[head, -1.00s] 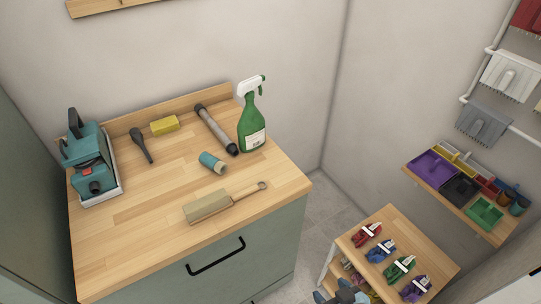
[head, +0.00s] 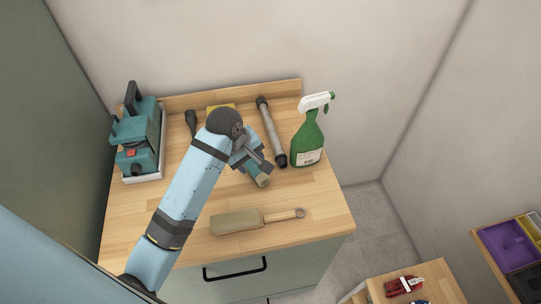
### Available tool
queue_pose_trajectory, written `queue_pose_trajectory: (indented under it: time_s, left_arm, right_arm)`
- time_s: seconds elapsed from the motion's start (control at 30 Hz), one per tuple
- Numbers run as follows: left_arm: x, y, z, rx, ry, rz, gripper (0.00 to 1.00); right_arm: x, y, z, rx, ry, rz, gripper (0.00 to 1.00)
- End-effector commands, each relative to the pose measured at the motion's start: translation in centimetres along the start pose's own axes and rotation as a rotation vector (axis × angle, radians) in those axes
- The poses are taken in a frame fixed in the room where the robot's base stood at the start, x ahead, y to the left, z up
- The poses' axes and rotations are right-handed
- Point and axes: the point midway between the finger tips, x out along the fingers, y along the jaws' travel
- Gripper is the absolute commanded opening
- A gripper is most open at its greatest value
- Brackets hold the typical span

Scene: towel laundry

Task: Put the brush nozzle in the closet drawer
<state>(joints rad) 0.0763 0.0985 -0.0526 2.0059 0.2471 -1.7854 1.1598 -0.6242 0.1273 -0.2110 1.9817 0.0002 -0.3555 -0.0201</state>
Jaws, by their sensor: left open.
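The brush nozzle, a short teal cylinder with a beige end (head: 263,181), lies on the wooden countertop (head: 180,215). My left gripper (head: 257,163) is open and low over it, covering much of its teal part. I cannot tell whether the fingers touch it. The closet drawer's green-grey front (head: 300,262) with a black bar handle (head: 235,268) is below the countertop's front edge and looks closed. My right gripper is not in view.
A teal machine (head: 138,140) stands at the left. A dark nozzle (head: 191,122), a partly hidden yellow block (head: 222,107), a grey tube (head: 270,130) and a green spray bottle (head: 308,142) are behind or beside my gripper.

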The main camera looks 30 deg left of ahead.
Motion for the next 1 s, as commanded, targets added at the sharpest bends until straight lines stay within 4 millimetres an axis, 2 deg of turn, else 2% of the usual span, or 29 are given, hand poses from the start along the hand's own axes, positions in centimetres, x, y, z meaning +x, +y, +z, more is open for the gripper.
queue_pose_trajectory:
  time_s: [0.17, 0.4, 0.5, 0.77, 1.0]
  left_arm:
    - [1.6, 0.3, -0.2, -0.027, -0.007, -0.004, 0.49]
    - [6.3, 0.3, -0.2, -0.025, -0.006, -0.003, 0.49]
    - [7.6, 0.4, -0.2, -0.024, -0.004, 0.0, 0.49]
    - [9.6, 0.4, -0.5, -0.023, -0.004, -0.002, 0.49]
    - [13.1, 0.5, -0.8, -0.023, -0.005, -0.001, 0.49]
  right_arm:
    - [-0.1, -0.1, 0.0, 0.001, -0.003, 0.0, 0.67]
    - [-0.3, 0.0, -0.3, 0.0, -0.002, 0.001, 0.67]
    - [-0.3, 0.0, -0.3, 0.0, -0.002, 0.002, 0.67]
    - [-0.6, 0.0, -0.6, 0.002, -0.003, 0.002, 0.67]
    - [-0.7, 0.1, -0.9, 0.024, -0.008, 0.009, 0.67]
